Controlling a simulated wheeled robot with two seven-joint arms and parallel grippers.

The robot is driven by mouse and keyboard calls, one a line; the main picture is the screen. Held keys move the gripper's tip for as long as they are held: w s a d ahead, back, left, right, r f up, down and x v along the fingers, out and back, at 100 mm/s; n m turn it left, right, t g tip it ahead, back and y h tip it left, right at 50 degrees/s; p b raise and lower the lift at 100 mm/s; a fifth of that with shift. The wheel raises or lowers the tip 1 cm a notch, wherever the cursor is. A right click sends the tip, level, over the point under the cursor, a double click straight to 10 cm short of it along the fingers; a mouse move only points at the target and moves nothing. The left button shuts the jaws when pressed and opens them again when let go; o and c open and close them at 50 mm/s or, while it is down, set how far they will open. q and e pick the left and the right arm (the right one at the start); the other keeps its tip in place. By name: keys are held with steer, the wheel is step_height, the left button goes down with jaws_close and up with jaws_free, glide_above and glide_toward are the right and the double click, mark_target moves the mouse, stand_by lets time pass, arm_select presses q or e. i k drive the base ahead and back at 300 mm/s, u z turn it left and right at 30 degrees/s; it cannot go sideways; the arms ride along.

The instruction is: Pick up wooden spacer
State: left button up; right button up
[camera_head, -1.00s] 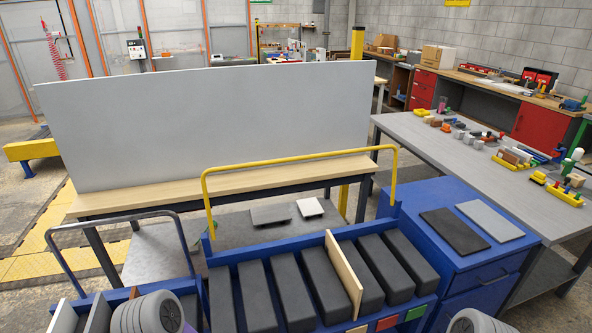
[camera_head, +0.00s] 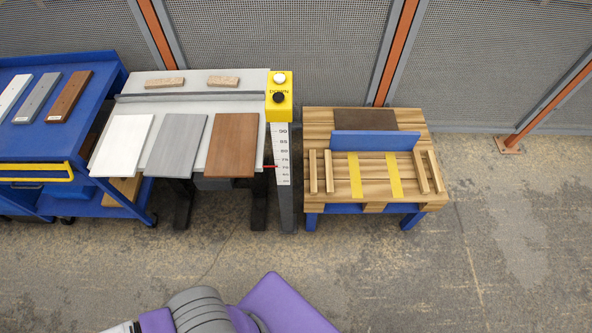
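Several narrow wooden strips could be the spacer; I cannot tell which. Two stand at the left of the pallet-topped stand, an outer strip (camera_head: 313,172) and an inner strip (camera_head: 328,171). Two more stand at its right, an inner strip (camera_head: 420,172) and an outer strip (camera_head: 435,171). Two short wooden blocks, a left block (camera_head: 164,82) and a right block (camera_head: 223,81), lie along the back of the grey table. Neither gripper shows; only grey and purple parts of my arm are at the bottom edge.
A white board (camera_head: 121,145), a grey board (camera_head: 174,145) and a brown board (camera_head: 231,145) lie on the grey table (camera_head: 215,107). A yellow button box (camera_head: 279,97) stands beside it. A blue cart (camera_head: 25,145) is at left. Mesh fencing closes the back; the front floor is clear.

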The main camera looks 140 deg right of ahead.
mark_target(328, 168)
steer(key=u, duration=5.05)
steer(key=i, duration=1.4)
steer(key=u, duration=3.4)
